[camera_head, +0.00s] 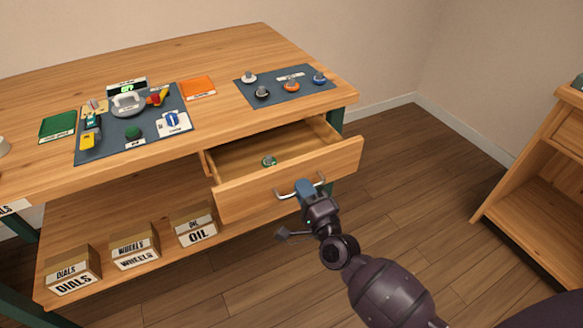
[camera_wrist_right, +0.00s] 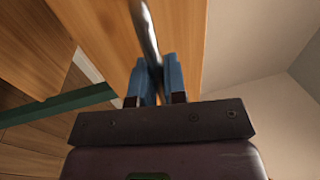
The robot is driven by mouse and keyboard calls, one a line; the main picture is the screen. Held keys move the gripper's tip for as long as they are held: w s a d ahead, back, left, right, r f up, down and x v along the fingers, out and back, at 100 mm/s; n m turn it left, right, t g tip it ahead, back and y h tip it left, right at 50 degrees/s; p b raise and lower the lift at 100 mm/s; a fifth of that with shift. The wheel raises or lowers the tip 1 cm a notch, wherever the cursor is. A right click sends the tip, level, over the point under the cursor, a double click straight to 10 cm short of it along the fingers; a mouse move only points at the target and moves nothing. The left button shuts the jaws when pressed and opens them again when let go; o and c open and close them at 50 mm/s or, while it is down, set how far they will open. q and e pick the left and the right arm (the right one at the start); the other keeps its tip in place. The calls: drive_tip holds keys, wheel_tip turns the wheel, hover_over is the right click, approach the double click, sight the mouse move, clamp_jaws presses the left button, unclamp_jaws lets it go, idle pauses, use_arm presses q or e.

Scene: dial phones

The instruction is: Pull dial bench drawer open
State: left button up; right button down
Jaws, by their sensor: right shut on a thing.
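The wooden bench drawer (camera_head: 290,181) stands pulled out from under the right part of the bench top (camera_head: 225,108). A small round green and white item (camera_head: 269,161) lies inside it. A curved metal handle (camera_head: 285,195) is on the drawer front. My right gripper (camera_head: 305,190) is at the handle, with its blue fingers shut on it. In the right wrist view the handle (camera_wrist_right: 148,35) runs between the blue fingers (camera_wrist_right: 155,82). My left gripper is not in view.
Blue mats (camera_head: 243,95) with small parts lie on the bench top. Boxes marked dials (camera_head: 73,280), wheels (camera_head: 134,252) and oil (camera_head: 196,233) stand on the lower shelf. Another wooden unit (camera_head: 545,190) stands at the right. Open floor (camera_head: 420,190) lies between.

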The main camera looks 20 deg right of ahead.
use_arm(q)
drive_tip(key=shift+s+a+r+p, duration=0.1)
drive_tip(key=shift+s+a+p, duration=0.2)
drive_tip(key=shift+p, duration=0.4)
use_arm(e)
drive_tip(key=s, duration=1.4)
drive_tip(key=shift+s+d, duration=0.25)
drive_tip(key=shift+s, duration=0.05)
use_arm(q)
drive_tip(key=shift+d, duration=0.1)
use_arm(e)
drive_tip(key=c, duration=1.2)
unclamp_jaws()
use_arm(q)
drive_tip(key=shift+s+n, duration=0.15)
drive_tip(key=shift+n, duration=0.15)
use_arm(e)
drive_tip(key=s+f, duration=0.2)
drive_tip(key=s, duration=0.8)
drive_tip(key=shift+s+d, duration=0.15)
drive_tip(key=shift+s, duration=0.15)
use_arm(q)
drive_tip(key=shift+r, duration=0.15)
